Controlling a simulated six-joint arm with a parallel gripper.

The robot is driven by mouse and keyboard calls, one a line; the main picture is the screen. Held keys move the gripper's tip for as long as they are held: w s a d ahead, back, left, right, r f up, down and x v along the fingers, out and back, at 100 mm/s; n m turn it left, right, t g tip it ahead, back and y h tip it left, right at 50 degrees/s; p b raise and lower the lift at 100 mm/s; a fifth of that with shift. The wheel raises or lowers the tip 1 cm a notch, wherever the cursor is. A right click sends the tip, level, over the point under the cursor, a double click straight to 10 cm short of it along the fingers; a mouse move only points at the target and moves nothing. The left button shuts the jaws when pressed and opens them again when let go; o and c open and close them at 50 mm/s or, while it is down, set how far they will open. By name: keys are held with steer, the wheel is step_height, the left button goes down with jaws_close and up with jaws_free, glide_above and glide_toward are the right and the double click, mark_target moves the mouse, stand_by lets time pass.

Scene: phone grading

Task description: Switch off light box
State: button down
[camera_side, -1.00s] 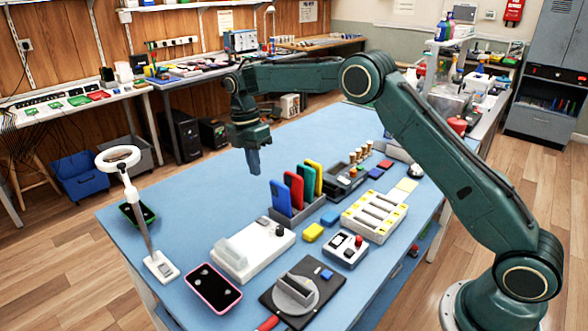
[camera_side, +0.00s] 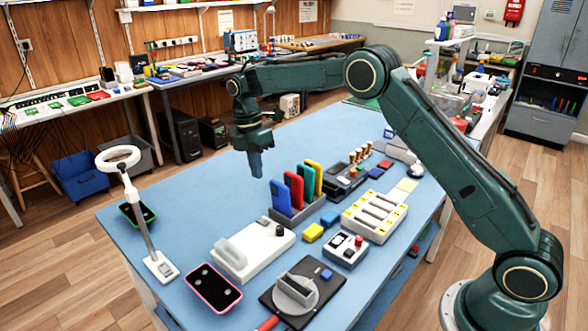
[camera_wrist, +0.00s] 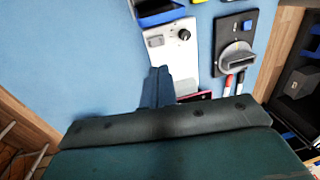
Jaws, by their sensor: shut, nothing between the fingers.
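The light box (camera_side: 250,253) appears to be the low white box on the blue bench. It has a pale raised block at its left end, and a black knob (camera_side: 280,230) and a small grey switch (camera_side: 263,220) at its far right end. In the wrist view the white box (camera_wrist: 172,62) shows the knob (camera_wrist: 184,34) and grey switch (camera_wrist: 155,41). My gripper (camera_side: 256,174) is shut and empty, pointing down above the bench, behind and apart from the box. In the wrist view its fingers (camera_wrist: 157,76) cover part of the box's left side.
A rack of upright coloured phones (camera_side: 293,212) stands just behind the box. A ring lamp (camera_side: 118,158) stands to the left, with a pink-edged phone (camera_side: 214,287) in front. A black plate with a round grey fixture (camera_side: 296,292) lies to the right. The bench's far left is clear.

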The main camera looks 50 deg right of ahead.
mark_target(263, 220)
steer(key=f, duration=0.4)
steer(key=s+f, duration=0.1)
steer(key=f, duration=0.3)
steer(key=s+f, duration=0.1)
steer(key=f, duration=0.4)
steer(key=shift+f, duration=0.1)
steer(key=shift+s+f, duration=0.45)
steer(key=shift+f, duration=0.2)
steer(key=shift+w, duration=0.2)
steer(key=shift+w+r, duration=0.2)
steer(key=shift+w, duration=0.55)
step_height(263, 220, up, 15)
steer(key=w, duration=0.1)
steer(key=shift+w+f, duration=0.2)
steer(key=shift+w, duration=0.15)
steer(key=shift+r, duration=0.1)
stand_by(0.5)
